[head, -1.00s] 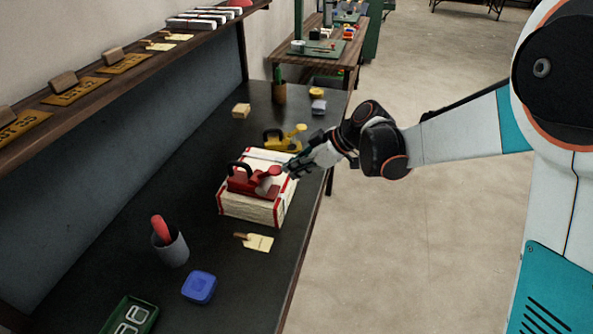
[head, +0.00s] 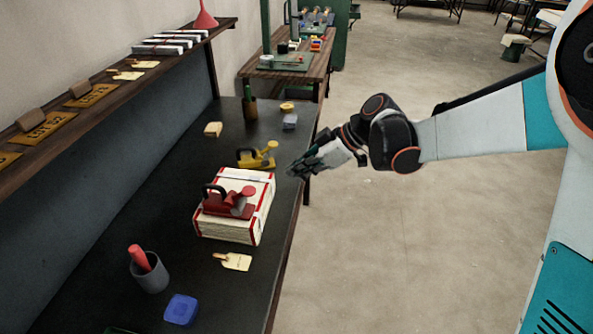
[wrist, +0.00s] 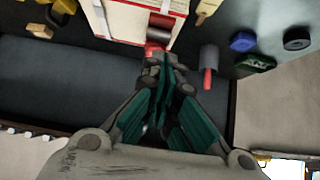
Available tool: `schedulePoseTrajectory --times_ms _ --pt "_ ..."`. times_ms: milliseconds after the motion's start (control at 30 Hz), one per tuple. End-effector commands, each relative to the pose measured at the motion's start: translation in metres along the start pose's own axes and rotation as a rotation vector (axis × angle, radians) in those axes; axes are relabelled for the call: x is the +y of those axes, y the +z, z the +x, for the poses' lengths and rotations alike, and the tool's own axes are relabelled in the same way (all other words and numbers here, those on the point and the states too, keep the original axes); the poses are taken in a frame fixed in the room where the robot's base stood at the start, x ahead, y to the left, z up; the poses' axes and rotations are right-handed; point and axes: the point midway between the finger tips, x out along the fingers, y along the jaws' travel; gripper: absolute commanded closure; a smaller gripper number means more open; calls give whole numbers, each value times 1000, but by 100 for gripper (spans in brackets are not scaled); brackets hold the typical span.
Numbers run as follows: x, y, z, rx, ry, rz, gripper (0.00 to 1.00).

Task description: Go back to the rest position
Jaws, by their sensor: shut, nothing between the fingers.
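My gripper (head: 298,171) is above the right edge of the dark bench, at the end of my raised arm, to the right of a folded cream cloth stack with red bands (head: 257,222). A red tool with a dark handle (head: 228,204) rests on the stack. In the wrist view my gripper (wrist: 165,62) has its teal fingers together with nothing between them. The stack (wrist: 130,20) and part of the red tool (wrist: 160,28) show beyond the fingertips, partly hidden by them. The gripper is apart from both.
The bench (head: 150,215) also holds a yellow tool (head: 258,156), a wooden block (head: 213,129), a tag (head: 237,262), a grey cup with a red item (head: 150,274) and a blue box (head: 181,309). A shelf (head: 100,92) runs along the wall. Open floor (head: 400,250) lies right.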

Motion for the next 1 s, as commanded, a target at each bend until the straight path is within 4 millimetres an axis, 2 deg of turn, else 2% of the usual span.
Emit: schedulePoseTrajectory --times_ms 533,667,767,1000 --pt "0 0 0 0 0 0 100" --pt "-3 0 -5 -10 10 19 100" --pt "-10 3 -20 -37 40 78 100" --pt "-42 20 -78 -137 191 327 100"
